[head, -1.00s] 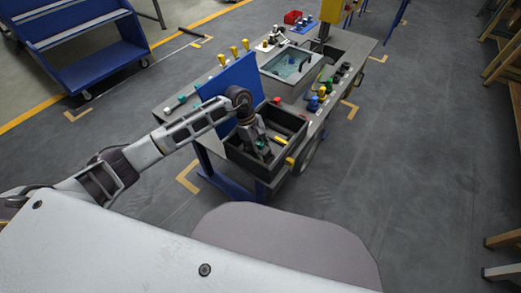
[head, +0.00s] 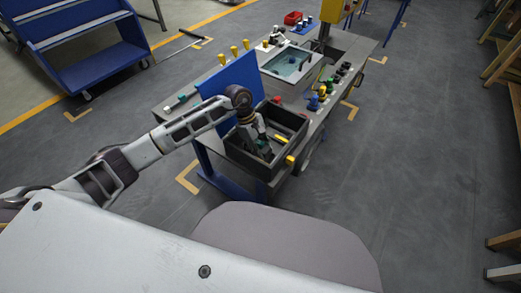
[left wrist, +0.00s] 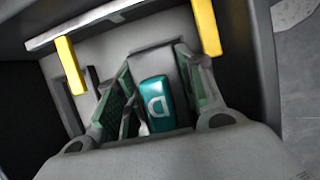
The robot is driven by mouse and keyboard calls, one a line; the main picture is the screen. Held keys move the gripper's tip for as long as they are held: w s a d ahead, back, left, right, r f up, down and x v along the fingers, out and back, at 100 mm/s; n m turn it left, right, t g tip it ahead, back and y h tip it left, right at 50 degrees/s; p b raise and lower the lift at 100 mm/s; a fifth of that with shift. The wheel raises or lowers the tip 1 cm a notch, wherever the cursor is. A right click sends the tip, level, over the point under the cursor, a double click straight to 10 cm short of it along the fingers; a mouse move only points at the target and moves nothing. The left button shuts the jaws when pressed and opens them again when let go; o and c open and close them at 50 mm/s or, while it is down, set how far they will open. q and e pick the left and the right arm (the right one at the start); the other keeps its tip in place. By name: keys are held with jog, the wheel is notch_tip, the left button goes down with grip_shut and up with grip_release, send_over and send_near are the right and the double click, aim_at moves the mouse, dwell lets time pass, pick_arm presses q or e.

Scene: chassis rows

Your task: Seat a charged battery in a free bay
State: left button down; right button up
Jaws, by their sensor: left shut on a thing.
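My left gripper (head: 264,142) reaches down into a dark open-topped box (head: 250,165) at the near end of the bench. In the left wrist view, its two fingers (left wrist: 157,95) are shut on a teal block with a white letter D, which looks like a battery (left wrist: 156,105). The battery's lower end is hidden by the gripper body. Two yellow strips (left wrist: 70,65) (left wrist: 206,28) stand on either side, beyond the fingers. I cannot tell whether the battery is charged or which bay it sits in. My right gripper is not in view.
A blue upright panel (head: 228,82) stands beside the box on the bench. A blue cart (head: 80,40) stands at upper left.

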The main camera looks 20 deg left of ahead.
pick_arm(q)
jog(key=shift+s+f, duration=0.35)
jog(key=shift+f, duration=0.5)
jog(key=c, duration=1.3)
grip_release()
jog(key=o, duration=0.5)
jog(key=shift+w+f, duration=0.2)
jog(key=shift+w, duration=0.1)
jog(key=shift+s+g, duration=0.1)
jog(key=shift+g, duration=0.2)
jog(key=shift+a+r, duration=0.1)
jog(key=shift+r, duration=0.7)
jog(key=r, duration=0.6)
jog(key=w+r, duration=0.1)
jog(key=r, duration=0.2)
jog(key=shift+d+r, duration=0.2)
jog(key=shift+d, duration=0.15)
jog(key=shift+s, duration=0.15)
